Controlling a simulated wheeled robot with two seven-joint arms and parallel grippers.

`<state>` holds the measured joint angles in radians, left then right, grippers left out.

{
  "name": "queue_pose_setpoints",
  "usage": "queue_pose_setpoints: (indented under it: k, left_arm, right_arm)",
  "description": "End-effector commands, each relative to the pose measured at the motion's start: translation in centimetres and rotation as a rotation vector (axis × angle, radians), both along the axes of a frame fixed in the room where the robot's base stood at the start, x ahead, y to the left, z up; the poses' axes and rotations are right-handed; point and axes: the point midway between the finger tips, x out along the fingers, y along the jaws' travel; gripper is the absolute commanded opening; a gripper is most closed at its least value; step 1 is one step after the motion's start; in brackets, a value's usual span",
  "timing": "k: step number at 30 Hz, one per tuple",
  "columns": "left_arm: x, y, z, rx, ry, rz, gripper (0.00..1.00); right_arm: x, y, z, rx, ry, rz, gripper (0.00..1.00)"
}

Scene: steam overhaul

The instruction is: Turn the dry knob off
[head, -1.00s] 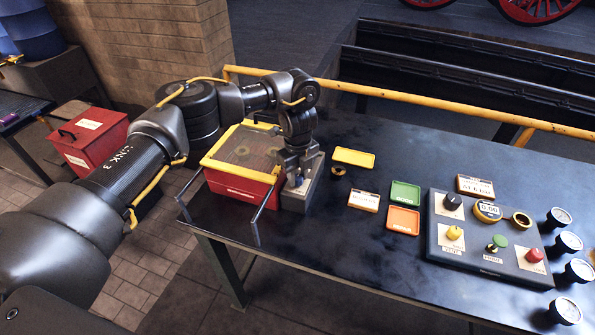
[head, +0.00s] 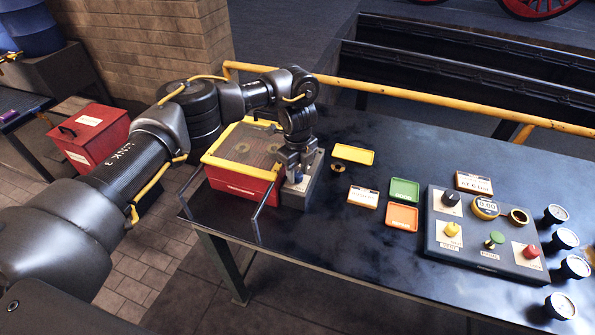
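My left gripper (head: 293,175) reaches down over a small grey box (head: 300,194) on the table, beside a red box with a yellow-rimmed lid. My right gripper is not in view.
The red box (head: 237,187) stands left of the grey box, inside a low rail. Yellow (head: 354,156), green (head: 404,190) and orange (head: 401,217) trays lie on the table. Several gauges (head: 564,238) line the right. A yellow rail (head: 420,97) runs behind. The front middle of the table is clear.

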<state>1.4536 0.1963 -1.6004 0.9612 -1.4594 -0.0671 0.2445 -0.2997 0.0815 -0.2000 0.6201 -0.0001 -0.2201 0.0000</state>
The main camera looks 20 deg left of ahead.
Motion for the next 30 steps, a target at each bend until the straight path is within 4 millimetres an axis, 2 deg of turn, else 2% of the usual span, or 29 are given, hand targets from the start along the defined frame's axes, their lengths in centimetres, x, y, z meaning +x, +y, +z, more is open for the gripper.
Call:
queue_pose_setpoints:
  k: [8, 11, 21, 24, 30]
  left_arm:
    - [0.0, -0.1, 0.4, 0.0, 0.001, -0.003, 0.4]
    - [0.1, -0.1, 1.7, 0.0, -0.002, -0.004, 0.4]
    - [0.0, 0.0, 8.1, 0.002, -0.003, -0.003, 0.4]
    - [0.0, 0.0, 9.4, 0.0, -0.001, -0.002, 0.4]
    - [-0.1, 0.0, 10.6, 0.001, 0.002, -0.001, 0.4]
  right_arm:
    - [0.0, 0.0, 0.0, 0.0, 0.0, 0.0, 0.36]
    - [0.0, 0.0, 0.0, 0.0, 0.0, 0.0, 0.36]
    - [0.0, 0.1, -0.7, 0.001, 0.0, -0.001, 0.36]
    - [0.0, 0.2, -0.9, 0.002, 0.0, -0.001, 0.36]
    - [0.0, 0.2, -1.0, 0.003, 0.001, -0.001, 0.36]
